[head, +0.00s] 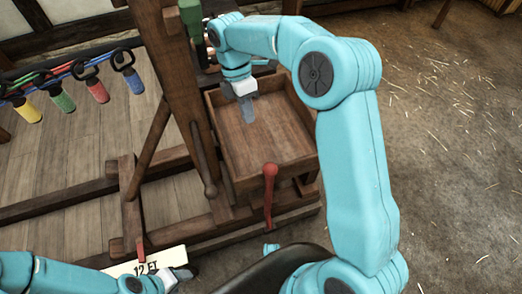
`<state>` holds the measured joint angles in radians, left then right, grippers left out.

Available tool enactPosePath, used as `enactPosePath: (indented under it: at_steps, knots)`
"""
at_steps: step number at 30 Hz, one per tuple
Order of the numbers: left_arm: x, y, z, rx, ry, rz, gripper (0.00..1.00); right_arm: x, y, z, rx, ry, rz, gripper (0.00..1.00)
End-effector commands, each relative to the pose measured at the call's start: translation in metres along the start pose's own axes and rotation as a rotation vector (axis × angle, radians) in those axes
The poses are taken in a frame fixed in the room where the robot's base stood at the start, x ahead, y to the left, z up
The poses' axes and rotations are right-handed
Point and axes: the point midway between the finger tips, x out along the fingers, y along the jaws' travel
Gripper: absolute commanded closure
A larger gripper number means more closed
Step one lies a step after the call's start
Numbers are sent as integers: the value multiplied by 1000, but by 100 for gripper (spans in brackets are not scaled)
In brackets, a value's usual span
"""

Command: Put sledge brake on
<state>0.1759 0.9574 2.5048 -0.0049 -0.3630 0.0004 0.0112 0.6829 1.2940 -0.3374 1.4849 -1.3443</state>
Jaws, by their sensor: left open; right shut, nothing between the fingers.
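The sledge is a dark wooden frame with an open wooden box (292,112) on it. A lever with a red knob and red shaft (269,188), which looks like the sledge brake, stands nearly upright at the near side of the box. My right gripper (249,116) is shut and empty, pointing down over the inside of the box, beyond the lever and apart from it. My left gripper (186,274) is at the bottom of the view, beside a white sign (150,262) reading 12 FT. It is open and apart from the lever.
Coloured ropes with hooks and yellow (27,110), green (63,101), red (97,91) and blue (134,82) grips hang at the left. A wooden post (180,90) and slanted struts stand left of the box. Straw-strewn floor (455,150) at the right is open.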

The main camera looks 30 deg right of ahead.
Motion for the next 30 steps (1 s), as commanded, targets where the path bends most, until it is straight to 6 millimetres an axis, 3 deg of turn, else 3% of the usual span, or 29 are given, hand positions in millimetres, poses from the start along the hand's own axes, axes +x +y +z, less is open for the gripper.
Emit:
enactPosePath:
  at_steps: [8, 20, 30]
  knots:
    - [6, -2, 0, 0, 0, 0, 48, 17, 1, 1, 0, 0, -2, 100]
    - [24, -9, 0, 0, 0, 0, 48, 102, 2, 2, -3, -1, -4, 100]
    - [30, -11, -1, 0, 0, 0, 48, 118, -31, 4, -2, 0, 0, 100]
